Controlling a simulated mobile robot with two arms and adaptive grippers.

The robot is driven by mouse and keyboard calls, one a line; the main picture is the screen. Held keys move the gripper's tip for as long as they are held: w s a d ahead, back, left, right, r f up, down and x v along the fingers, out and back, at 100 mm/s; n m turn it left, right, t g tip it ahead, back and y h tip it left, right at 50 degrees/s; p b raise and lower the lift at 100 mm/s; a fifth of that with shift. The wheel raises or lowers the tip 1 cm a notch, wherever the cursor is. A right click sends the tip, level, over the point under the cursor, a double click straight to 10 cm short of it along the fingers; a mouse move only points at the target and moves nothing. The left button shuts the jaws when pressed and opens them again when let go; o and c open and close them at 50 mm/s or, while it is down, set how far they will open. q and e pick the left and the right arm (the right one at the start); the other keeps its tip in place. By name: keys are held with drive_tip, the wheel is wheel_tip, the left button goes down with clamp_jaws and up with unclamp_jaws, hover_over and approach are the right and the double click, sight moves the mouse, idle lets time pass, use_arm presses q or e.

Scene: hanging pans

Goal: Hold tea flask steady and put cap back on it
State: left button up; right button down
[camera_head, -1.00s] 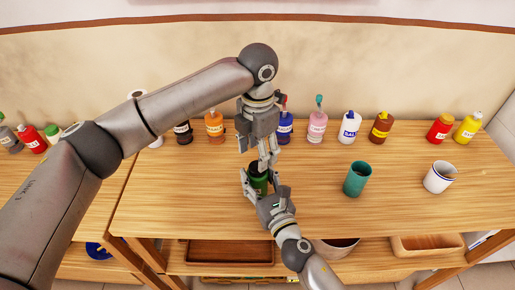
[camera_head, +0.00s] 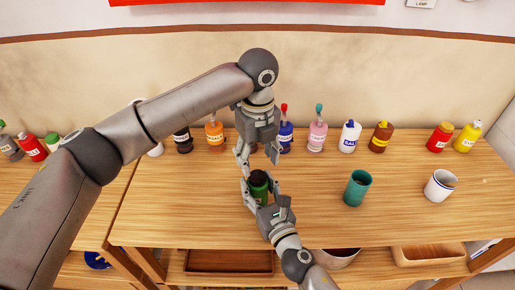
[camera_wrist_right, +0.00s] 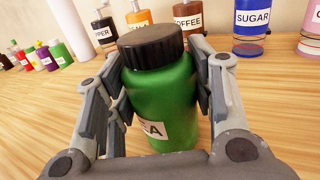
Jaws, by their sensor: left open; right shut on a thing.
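The green tea flask (camera_head: 258,188) stands upright on the wooden table, with its label partly visible in the right wrist view (camera_wrist_right: 165,105). The black cap (camera_wrist_right: 150,46) sits on top of the flask, level and over its mouth; I cannot tell how tightly it is seated. My right gripper (camera_head: 261,186) is shut on the flask's body, with one finger on each side below the cap. My left gripper (camera_head: 259,160) is open and empty just above the flask, its fingers pointing down and spread apart, clear of the cap.
A teal cup (camera_head: 357,188) and a white cup (camera_head: 440,185) stand to the right. Several labelled bottles line the table's back, including a blue sugar bottle (camera_wrist_right: 251,27). The table between flask and teal cup is clear. A brown tray (camera_head: 230,262) lies on the shelf below.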

use_arm(q)
drive_tip(key=n, duration=0.4)
drive_tip(key=shift+r+n, duration=0.15)
drive_tip(key=shift+n, duration=0.25)
drive_tip(key=n, duration=0.4)
drive_tip(key=shift+r+n, duration=0.1)
drive_tip(key=shift+n, duration=0.2)
drive_tip(key=n, duration=0.5)
drive_tip(key=shift+r+n, duration=0.2)
drive_tip(key=shift+n, duration=0.2)
drive_tip(key=n, duration=0.4)
drive_tip(key=shift+r+n, duration=0.15)
drive_tip(key=shift+n, duration=0.15)
drive_tip(key=n, duration=0.5)
drive_tip(key=shift+r+n, duration=0.15)
drive_tip(key=shift+n, duration=0.25)
drive_tip(key=n, duration=0.4)
drive_tip(key=shift+r+n, duration=0.15)
drive_tip(key=shift+n, duration=0.15)
drive_tip(key=n, duration=0.4)
drive_tip(key=shift+r, duration=0.15)
drive_tip(key=n, duration=0.5)
drive_tip(key=shift+r, duration=0.15)
